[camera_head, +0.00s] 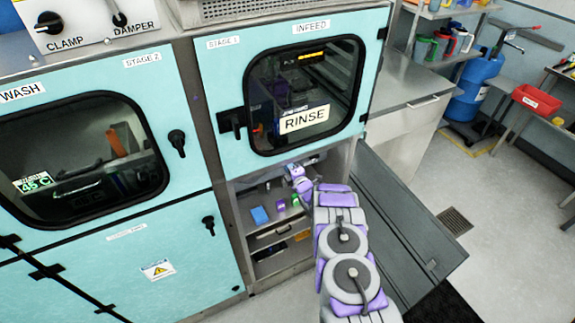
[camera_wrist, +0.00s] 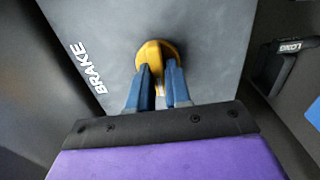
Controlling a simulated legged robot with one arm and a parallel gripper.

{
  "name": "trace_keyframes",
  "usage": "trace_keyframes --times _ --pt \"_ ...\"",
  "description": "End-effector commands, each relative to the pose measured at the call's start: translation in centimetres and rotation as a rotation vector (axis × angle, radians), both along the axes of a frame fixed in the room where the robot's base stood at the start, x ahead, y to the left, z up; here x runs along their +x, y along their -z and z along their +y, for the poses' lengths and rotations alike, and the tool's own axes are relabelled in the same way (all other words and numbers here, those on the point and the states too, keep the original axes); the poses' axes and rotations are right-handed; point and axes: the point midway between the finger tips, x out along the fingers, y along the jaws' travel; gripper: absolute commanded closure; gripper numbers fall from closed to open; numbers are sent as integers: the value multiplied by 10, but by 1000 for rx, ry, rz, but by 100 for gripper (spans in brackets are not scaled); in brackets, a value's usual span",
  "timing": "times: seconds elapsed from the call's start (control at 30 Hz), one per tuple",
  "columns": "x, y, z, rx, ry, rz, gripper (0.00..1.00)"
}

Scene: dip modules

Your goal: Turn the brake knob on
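The brake knob (camera_wrist: 155,54) is round and yellow, on a grey panel (camera_wrist: 205,30) with the white word BRAKE to its left. In the wrist view my gripper (camera_wrist: 158,72) has its blue fingers close together, one on each side of a yellow part of the knob. The gripper looks shut on it, and the fingers hide part of the knob. In the head view my gripper (camera_head: 300,180) reaches into the open lower compartment under the RINSE door; the brake knob cannot be made out there.
The open grey compartment door (camera_head: 410,220) hangs to the right of my arm. Inside are a blue box (camera_head: 260,215) and small purple and green items. The RINSE door (camera_head: 300,95) is above. A black handle marked LONG (camera_wrist: 275,65) is right of the panel.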

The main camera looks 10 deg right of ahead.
Motion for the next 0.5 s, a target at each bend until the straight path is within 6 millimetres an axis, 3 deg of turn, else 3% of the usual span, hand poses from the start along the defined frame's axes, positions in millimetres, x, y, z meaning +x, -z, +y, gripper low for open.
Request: trace_keyframes --times 0.23,0.5 --pt "-2 3 1 0 -2 5 60" --pt "-2 0 0 2 0 2 60"
